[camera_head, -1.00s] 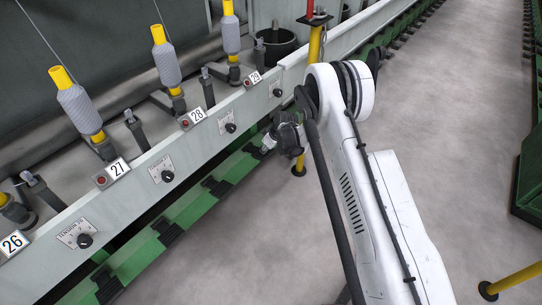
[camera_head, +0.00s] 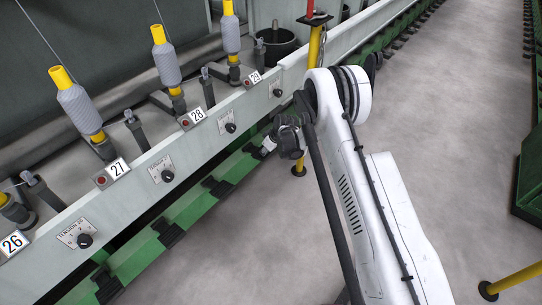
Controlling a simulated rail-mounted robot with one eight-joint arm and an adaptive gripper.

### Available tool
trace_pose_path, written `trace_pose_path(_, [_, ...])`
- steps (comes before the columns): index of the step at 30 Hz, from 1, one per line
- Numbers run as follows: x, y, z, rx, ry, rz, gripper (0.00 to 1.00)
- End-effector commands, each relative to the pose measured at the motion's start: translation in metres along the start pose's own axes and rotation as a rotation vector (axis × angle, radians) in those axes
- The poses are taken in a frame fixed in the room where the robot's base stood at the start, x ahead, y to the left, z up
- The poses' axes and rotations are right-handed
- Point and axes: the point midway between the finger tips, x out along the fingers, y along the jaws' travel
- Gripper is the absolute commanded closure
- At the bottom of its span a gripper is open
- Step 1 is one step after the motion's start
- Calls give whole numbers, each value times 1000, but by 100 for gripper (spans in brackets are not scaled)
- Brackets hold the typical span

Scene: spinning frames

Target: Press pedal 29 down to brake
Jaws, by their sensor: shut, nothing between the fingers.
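The label 29 (camera_head: 256,78) is on the light rail, with a round black dial (camera_head: 277,92) beside it. The green lower rail (camera_head: 190,209) carries black pedals. A dark pedal (camera_head: 252,147) shows in part below the 29 section, just left of my gripper. My gripper (camera_head: 264,151) is shut and empty, low in front of the rail at the far end of my arm. Its tips are small and partly dark against the rail. I cannot tell whether they touch the pedal.
Labels 28 (camera_head: 197,116), 27 (camera_head: 117,169) and 26 (camera_head: 14,243) run along the rail towards the near left. Spindles with grey yarn (camera_head: 167,63) stand behind it. A yellow post (camera_head: 314,45) rises behind my arm.

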Motion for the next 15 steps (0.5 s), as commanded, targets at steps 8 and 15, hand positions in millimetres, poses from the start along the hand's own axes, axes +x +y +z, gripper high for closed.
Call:
trace_pose_path(8, [0,0,0,0,0,0,100])
trace_pose_path(15, [6,0,3,0,0,0,100])
